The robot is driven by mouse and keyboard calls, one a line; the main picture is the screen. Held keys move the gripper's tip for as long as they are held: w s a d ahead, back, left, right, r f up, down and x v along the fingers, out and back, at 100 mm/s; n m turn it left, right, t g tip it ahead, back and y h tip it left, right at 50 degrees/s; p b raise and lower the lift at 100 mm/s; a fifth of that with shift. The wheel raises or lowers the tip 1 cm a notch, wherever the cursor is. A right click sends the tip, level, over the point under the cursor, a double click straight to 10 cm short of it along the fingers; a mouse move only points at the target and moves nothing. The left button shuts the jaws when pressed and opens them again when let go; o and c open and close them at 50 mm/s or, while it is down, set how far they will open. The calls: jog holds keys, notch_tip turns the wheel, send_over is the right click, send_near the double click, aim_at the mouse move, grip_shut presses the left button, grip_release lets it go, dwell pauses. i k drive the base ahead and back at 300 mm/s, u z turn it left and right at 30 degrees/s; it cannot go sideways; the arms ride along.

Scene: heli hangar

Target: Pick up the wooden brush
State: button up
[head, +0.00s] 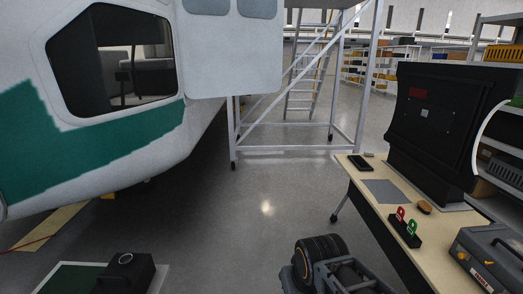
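A small brown, rounded object, likely the wooden brush (424,207), lies on the light wooden table (359,183) at the right. It sits just behind and to the right of a black holder (405,233) with a red and a green tag-like piece. It is too small to make out bristles. A black upright case (440,128) stands behind it. My gripper does not show in the head view.
A grey toolbox (488,258) stands on the table's near right. A black box (125,272) is at the lower left. A helicopter (100,170) fills the left. The middle floor is clear.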

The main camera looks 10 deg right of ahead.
aim_at(424, 207)
jog(key=z, duration=0.2)
jog(key=i, duration=2)
jog(key=z, duration=1.5)
jog(key=i, duration=1.3)
jog(key=z, duration=1.15)
jog(key=i, duration=0.25)
jog(key=z, duration=0.1)
